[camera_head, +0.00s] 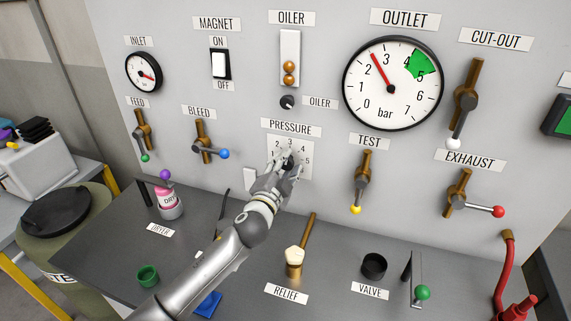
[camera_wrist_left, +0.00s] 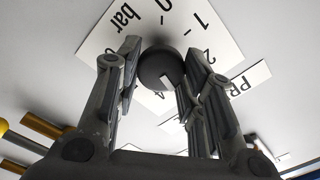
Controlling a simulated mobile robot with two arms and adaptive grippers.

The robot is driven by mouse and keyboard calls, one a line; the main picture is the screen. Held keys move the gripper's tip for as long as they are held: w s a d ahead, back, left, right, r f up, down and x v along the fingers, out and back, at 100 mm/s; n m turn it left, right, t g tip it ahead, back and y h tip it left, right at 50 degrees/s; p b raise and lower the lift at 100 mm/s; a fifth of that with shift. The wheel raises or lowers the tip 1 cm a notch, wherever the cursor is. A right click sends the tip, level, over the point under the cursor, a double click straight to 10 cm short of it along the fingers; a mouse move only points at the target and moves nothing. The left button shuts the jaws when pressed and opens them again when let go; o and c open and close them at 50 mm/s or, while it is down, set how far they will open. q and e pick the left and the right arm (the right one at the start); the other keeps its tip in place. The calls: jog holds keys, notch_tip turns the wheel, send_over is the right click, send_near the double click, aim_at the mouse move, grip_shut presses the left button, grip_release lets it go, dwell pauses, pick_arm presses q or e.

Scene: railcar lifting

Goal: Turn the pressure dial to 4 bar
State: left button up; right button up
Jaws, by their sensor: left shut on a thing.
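The pressure dial (camera_wrist_left: 160,66) is a dark round knob on a white numbered plate (camera_head: 305,171), under the PRESSURE label. My left gripper (camera_head: 286,161) is shut on the dial, with one finger on each side of it in the left wrist view (camera_wrist_left: 163,62). A pale mark shows on the knob's lower right edge in that view; the fingers hide part of the scale, so I cannot read its setting exactly. The outlet gauge (camera_head: 394,98) has a red needle between 2 and 3, with a green zone around 4 to 5. My right gripper is not in view.
The bleed lever (camera_head: 212,150), test lever (camera_head: 361,185) and white-topped relief lever (camera_head: 297,255) are around my left arm. The oiler knob (camera_head: 287,102) is just above the dial. A dryer bottle (camera_head: 169,205) stands on the dark shelf (camera_head: 130,229) at left.

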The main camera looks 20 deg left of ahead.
pick_arm(q)
jog(key=m+p, duration=0.1)
jog(key=m, duration=0.5)
jog(key=shift+m, duration=0.3)
jog(key=shift+f, duration=0.1)
dwell(0.4)
jog(key=o, duration=1)
jog(key=s, duration=1.2)
jog(key=shift+a, duration=0.2)
